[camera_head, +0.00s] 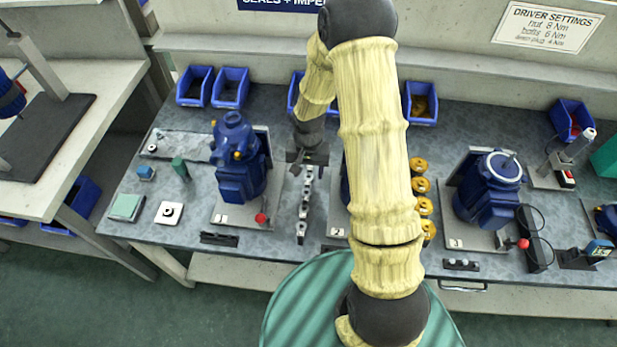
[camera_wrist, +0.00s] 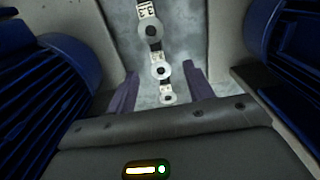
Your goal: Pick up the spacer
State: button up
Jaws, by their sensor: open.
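A narrow rack (camera_head: 301,238) with several small grey metal pieces stands on the bench between two blue pumps. In the wrist view, pale ring-shaped pieces with dark centres stand in a row: a far ring (camera_wrist: 150,31), a middle ring (camera_wrist: 161,71) and a near ring (camera_wrist: 168,99). Numbered white labels lie between them. They look like spacers, but I cannot tell which one is the task's spacer. My gripper (camera_wrist: 160,84) is open, its fingers on either side of the row's near end. It also shows over the rack's back end in the head view (camera_head: 307,160). Nothing is held.
A blue pump (camera_head: 240,170) stands close left of the rack; another is partly hidden behind my arm. A third pump (camera_head: 490,190) and several yellow parts (camera_head: 421,185) are to the right. Blue bins (camera_head: 230,86) line the back.

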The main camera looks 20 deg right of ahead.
jog(key=shift+f, duration=0.7)
jog(key=shift+f, duration=0.25)
jog(key=shift+w, duration=0.2)
jog(key=shift+s+d, duration=0.15)
jog(key=shift+d, duration=0.05)
jog(key=c, duration=0.4)
jog(key=shift+s+a, duration=0.1)
jog(key=shift+a, duration=0.15)
jog(key=c, duration=0.6)
